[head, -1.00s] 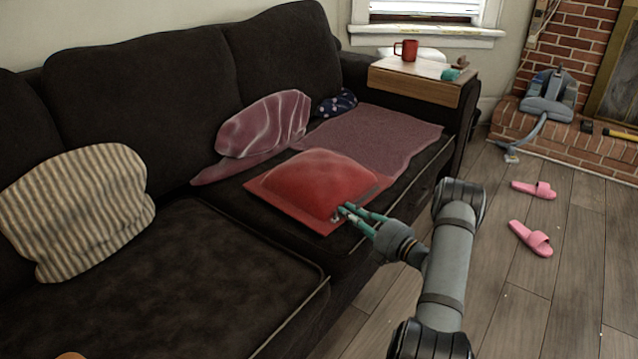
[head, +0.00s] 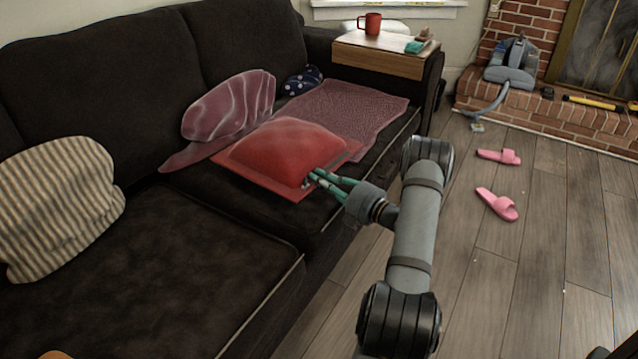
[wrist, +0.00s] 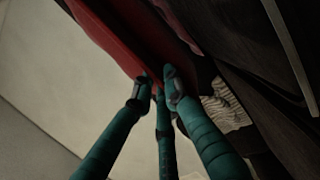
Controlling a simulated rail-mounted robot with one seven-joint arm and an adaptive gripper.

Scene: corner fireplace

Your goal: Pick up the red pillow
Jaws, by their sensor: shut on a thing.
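The red pillow (head: 272,150) is on the dark sofa's right seat in the head view, partly over the mauve blanket. My gripper (head: 314,179), with teal fingers, is shut on the pillow's front right edge. The wrist view shows the fingertips (wrist: 158,92) closed at the edge of the red pillow (wrist: 108,38). Whether the pillow is raised off the seat is hard to tell. Its underside is hidden in the head view.
A mauve pillow (head: 228,105) and a navy dotted pillow (head: 302,80) lie behind it. A striped pillow (head: 60,205) is at the left. A wooden armrest tray (head: 378,58) holds a red mug (head: 370,23).

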